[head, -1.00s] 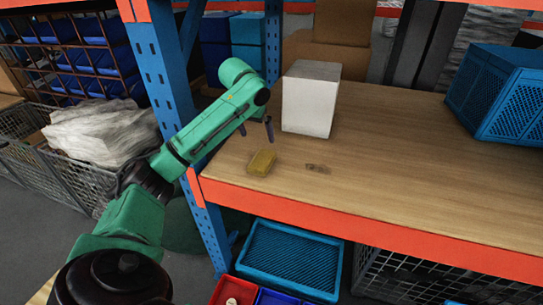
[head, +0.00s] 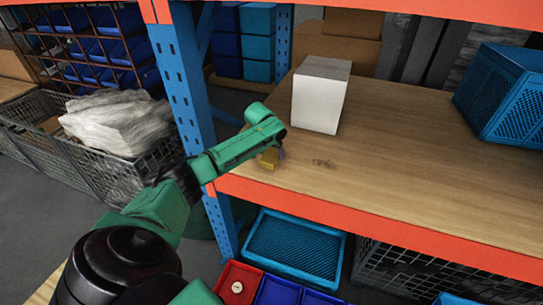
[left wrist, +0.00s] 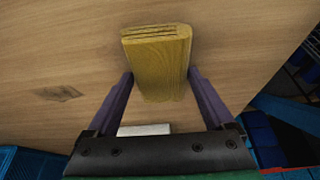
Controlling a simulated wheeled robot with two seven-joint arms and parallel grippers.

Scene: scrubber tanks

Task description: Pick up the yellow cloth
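The yellow cloth (head: 269,160) is a folded block lying on the wooden shelf near its left front corner. In the left wrist view the cloth (left wrist: 158,60) shows its layered folded end at the top. My left gripper (head: 279,152) is low over the cloth and partly hides it in the head view. In the left wrist view the left gripper's fingers (left wrist: 160,80) are apart, one tip near each side of the cloth. I cannot tell whether they touch it. My right gripper is not in view.
A white box (head: 320,95) stands behind the cloth on the shelf (head: 420,165). A dark mark (head: 323,163) is right of the cloth. A blue crate (head: 505,95) stands at far right. A blue rack post (head: 185,80) rises close to my left arm.

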